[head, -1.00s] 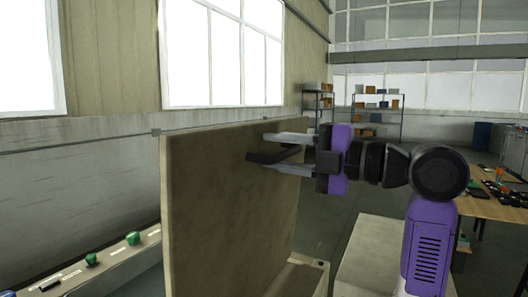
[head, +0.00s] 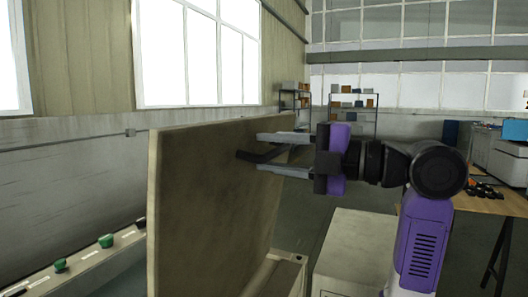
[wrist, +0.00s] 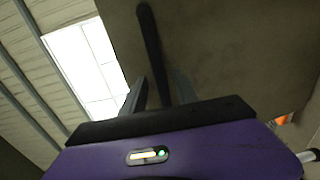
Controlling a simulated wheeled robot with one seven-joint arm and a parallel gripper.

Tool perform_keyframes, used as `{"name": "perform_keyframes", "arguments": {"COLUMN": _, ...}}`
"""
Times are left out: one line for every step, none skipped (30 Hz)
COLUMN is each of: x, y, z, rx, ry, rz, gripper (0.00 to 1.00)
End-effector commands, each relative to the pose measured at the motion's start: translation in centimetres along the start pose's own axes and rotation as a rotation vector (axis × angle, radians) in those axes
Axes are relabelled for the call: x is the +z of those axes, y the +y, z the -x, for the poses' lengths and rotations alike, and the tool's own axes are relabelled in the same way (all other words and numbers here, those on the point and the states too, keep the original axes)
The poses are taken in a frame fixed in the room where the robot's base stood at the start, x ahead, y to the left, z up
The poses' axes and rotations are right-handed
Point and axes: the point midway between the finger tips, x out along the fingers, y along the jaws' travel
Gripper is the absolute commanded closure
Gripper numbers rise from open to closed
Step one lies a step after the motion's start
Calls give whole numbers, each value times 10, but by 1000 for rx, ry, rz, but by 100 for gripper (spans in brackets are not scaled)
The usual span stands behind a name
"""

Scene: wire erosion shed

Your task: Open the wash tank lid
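The wash tank lid (head: 200,200) is a broad, beige-grey panel standing up nearly vertical in the head view. Its dark bar handle (head: 250,156) sticks out from the face near the top; in the wrist view the handle (wrist: 149,40) runs down between my fingers. My gripper (head: 258,153) is at the handle from the right, its two grey fingers spread above and below it. In the wrist view, gaps show between the handle and the fingers, so the gripper looks open. The tank rim (head: 290,262) shows low behind the lid; most of the tank is hidden or out of frame.
A ledge with green knobs (head: 106,241) runs at lower left. A pale box-like block (head: 350,255) stands right of the tank, below my arm. A wooden table (head: 480,198) with dark items is at right. Shelves (head: 352,112) stand far back against the wall.

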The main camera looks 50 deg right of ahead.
Motion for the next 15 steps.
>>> {"name": "perform_keyframes", "arguments": {"x": 0, "y": -2, "z": 3, "rx": 1, "ry": -1, "rz": 1, "gripper": 64}}
{"name": "perform_keyframes", "arguments": {"x": 0, "y": -2, "z": 5, "rx": 1, "ry": -1, "rz": 1, "gripper": 64}}
{"name": "perform_keyframes", "arguments": {"x": 0, "y": -3, "z": 8, "rx": 1, "ry": -1, "rz": 1, "gripper": 64}}
{"name": "perform_keyframes", "arguments": {"x": 0, "y": -4, "z": 10, "rx": 1, "ry": -2, "rz": 1, "gripper": 64}}
{"name": "perform_keyframes", "arguments": {"x": 0, "y": -4, "z": 12, "rx": 1, "ry": -2, "rz": 1, "gripper": 64}}
{"name": "perform_keyframes", "arguments": {"x": 0, "y": -4, "z": 14, "rx": 2, "ry": -2, "rz": 2, "gripper": 64}}
{"name": "perform_keyframes", "arguments": {"x": 0, "y": -5, "z": 16, "rx": 2, "ry": -1, "rz": 2, "gripper": 64}}
{"name": "perform_keyframes", "arguments": {"x": 0, "y": -6, "z": 18, "rx": 2, "ry": -1, "rz": 2, "gripper": 64}}
{"name": "perform_keyframes", "arguments": {"x": 0, "y": -6, "z": 20, "rx": 2, "ry": -2, "rz": 2, "gripper": 64}}
{"name": "perform_keyframes", "arguments": {"x": 0, "y": -7, "z": 22, "rx": 1, "ry": -2, "rz": 2, "gripper": 64}}
{"name": "perform_keyframes", "arguments": {"x": 0, "y": -7, "z": 24, "rx": 1, "ry": -2, "rz": 2, "gripper": 64}}
{"name": "perform_keyframes", "arguments": {"x": 0, "y": -8, "z": 26, "rx": 1, "ry": -2, "rz": 1, "gripper": 64}}
{"name": "perform_keyframes", "arguments": {"x": 0, "y": -9, "z": 28, "rx": 1, "ry": -2, "rz": 1, "gripper": 64}}
{"name": "perform_keyframes", "arguments": {"x": 0, "y": -9, "z": 30, "rx": 1, "ry": -2, "rz": 1, "gripper": 64}}
{"name": "perform_keyframes", "arguments": {"x": 0, "y": -10, "z": 32, "rx": 1, "ry": -2, "rz": 1, "gripper": 64}}
